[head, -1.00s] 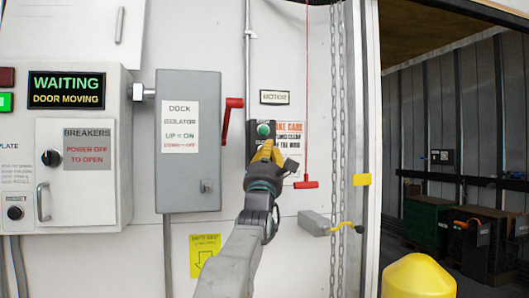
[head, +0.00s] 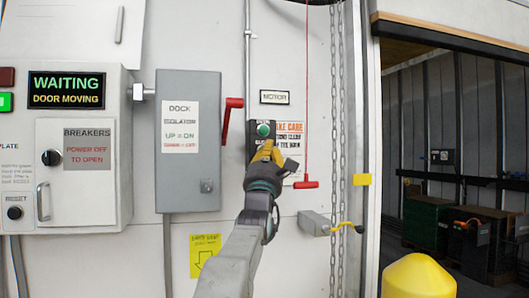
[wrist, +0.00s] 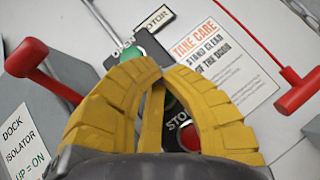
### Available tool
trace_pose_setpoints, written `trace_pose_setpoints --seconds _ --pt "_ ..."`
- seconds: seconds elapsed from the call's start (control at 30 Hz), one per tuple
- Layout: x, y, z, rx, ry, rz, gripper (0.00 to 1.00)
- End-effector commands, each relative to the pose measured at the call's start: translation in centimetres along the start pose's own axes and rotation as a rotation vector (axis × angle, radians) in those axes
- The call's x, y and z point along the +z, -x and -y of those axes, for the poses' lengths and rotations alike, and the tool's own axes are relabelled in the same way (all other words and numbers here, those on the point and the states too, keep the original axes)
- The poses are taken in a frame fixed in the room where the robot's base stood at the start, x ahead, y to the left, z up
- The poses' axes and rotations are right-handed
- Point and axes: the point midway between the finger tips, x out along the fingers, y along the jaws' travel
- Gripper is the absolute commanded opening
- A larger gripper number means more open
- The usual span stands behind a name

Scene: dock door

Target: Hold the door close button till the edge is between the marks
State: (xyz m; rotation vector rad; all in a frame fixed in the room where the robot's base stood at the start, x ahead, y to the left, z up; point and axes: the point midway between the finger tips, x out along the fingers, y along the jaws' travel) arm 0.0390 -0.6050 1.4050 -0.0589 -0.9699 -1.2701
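The black control box (head: 254,135) on the white wall has a green button (head: 263,129) at its top, which also shows in the wrist view (wrist: 132,53). The wrist view shows a red button (wrist: 190,143) marked STOP lower on the box. My gripper (head: 266,150) is at the box with its yellow fingertips together, over the part between the green and red buttons. The fingers hide what they touch, so I cannot tell if a button is pressed. The door's dark lower edge (head: 450,46) spans the top of the opening. A yellow mark (head: 361,179) is on the door frame.
The sign (head: 66,90) reads WAITING, DOOR MOVING. A red lever (head: 231,118) on the grey isolator (head: 187,185) and a red pull handle (head: 306,184) flank my gripper.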

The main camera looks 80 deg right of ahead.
Motion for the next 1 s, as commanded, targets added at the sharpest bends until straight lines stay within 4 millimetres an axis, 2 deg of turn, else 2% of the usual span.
trace_pose_setpoints --seconds 0.57,1.0 --pt "0.0 0.2 0.1 -0.001 0.0 -0.001 0.0" --pt "1.0 1.3 -0.1 -0.006 0.0 0.004 0.0"
